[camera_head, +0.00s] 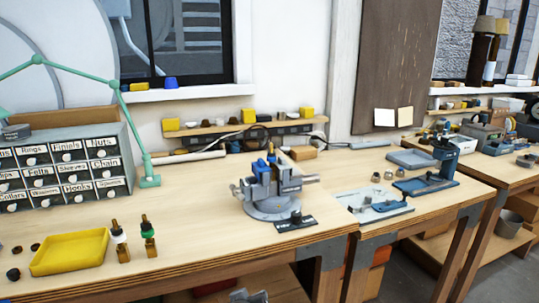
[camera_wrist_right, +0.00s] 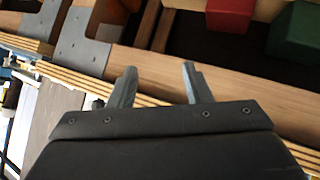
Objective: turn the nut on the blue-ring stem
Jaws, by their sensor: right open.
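The grey-blue bench vise (camera_head: 272,190) stands on the workbench near its front right corner. A small blue piece (camera_head: 271,157), apparently the ring of the blue-ring stem, shows upright at the top of the vise jaws. The nut is too small to make out. My right gripper (camera_head: 248,295) is at the bottom edge of the head view, in front of the bench and well apart from the vise. In the right wrist view its two fingers (camera_wrist_right: 158,70) are spread with nothing between them. My left gripper is in neither view.
Stems with a white ring (camera_head: 118,239) and a green ring (camera_head: 148,237) stand beside a yellow tray (camera_head: 70,252). A labelled drawer cabinet (camera_head: 62,165) and a green lamp arm (camera_head: 140,150) are behind. A black flat part (camera_head: 296,223) lies before the vise.

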